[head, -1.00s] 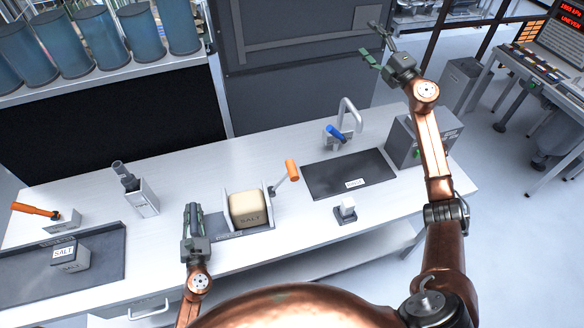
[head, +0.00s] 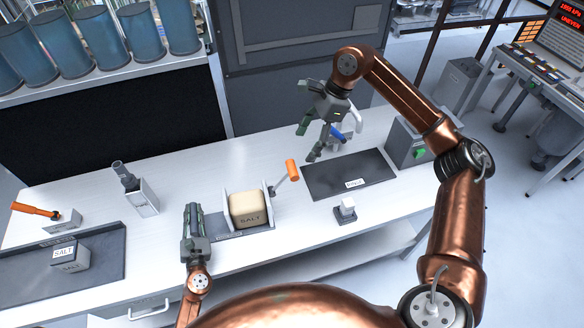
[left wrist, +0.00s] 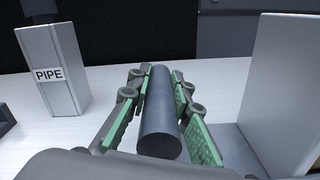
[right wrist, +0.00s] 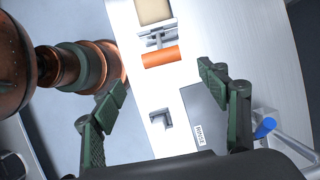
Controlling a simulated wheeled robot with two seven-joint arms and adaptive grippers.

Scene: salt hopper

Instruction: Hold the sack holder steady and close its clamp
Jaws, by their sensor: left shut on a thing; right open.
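The sack holder stands on the bench with grey side walls (head: 269,203) around a beige sack marked SALT (head: 249,209). Its clamp lever has an orange handle (head: 292,170), tilted up to the right of the sack. The handle (right wrist: 161,56) and part of the sack (right wrist: 153,12) also show in the right wrist view. My left gripper (head: 193,214), left of the sack, is shut on a dark cylindrical bar (left wrist: 158,118), seen between its green pads in the left wrist view. My right gripper (head: 309,143) is open and empty, above the bench and beyond the orange handle.
A PIPE holder (head: 144,198) stands at left. Further left are another orange lever (head: 36,210) and a SALT block (head: 70,256).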

